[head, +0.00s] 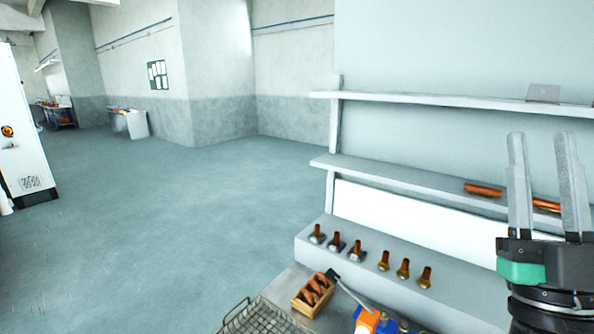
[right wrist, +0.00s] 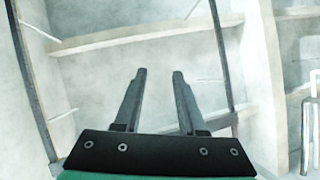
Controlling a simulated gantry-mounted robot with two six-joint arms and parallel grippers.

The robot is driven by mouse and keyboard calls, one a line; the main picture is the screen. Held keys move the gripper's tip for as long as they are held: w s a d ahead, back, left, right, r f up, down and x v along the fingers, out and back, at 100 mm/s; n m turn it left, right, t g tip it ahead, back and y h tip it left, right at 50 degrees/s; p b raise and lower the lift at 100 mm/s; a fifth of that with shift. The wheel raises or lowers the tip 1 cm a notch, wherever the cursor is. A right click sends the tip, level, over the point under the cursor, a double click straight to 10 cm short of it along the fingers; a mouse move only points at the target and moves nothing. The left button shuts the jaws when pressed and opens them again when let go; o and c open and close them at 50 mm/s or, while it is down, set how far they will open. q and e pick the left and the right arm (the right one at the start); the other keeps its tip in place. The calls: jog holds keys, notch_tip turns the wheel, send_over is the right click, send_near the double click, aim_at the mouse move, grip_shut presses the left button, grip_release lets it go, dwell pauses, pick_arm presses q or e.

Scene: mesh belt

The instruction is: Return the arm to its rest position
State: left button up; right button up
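My right gripper (head: 542,138) is raised at the right edge of the head view, its two grey fingers pointing up. The fingers are apart with nothing between them. The right wrist view also shows my right gripper (right wrist: 160,74) open and empty, with a pale wall and shelf behind it. It touches nothing that I can see. My left gripper is not in view.
A ledge (head: 440,300) carries several copper-coloured fittings. Below it are a wooden box (head: 310,306) of copper parts, a wire mesh basket (head: 262,318) and a blue-orange tool (head: 368,321). Shelves (head: 410,183) line the wall near my right gripper. The floor at left is clear.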

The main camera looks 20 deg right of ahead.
jog(key=s+a+r+n+y, duration=0.2)
jog(key=s+a+n+y, duration=0.1)
jog(key=a+y, duration=1.1)
notch_tip(320, 180, up, 27)
jog(key=p, duration=2.7)
notch_tip(320, 180, down, 34)
jog(key=b, duration=3.3)
jog(key=shift+d+r, duration=0.15)
jog(key=shift+r, duration=0.05)
notch_tip(320, 180, up, 5)
jog(key=p, duration=0.5)
jog(key=shift+r, duration=0.2)
jog(key=shift+h, duration=0.5)
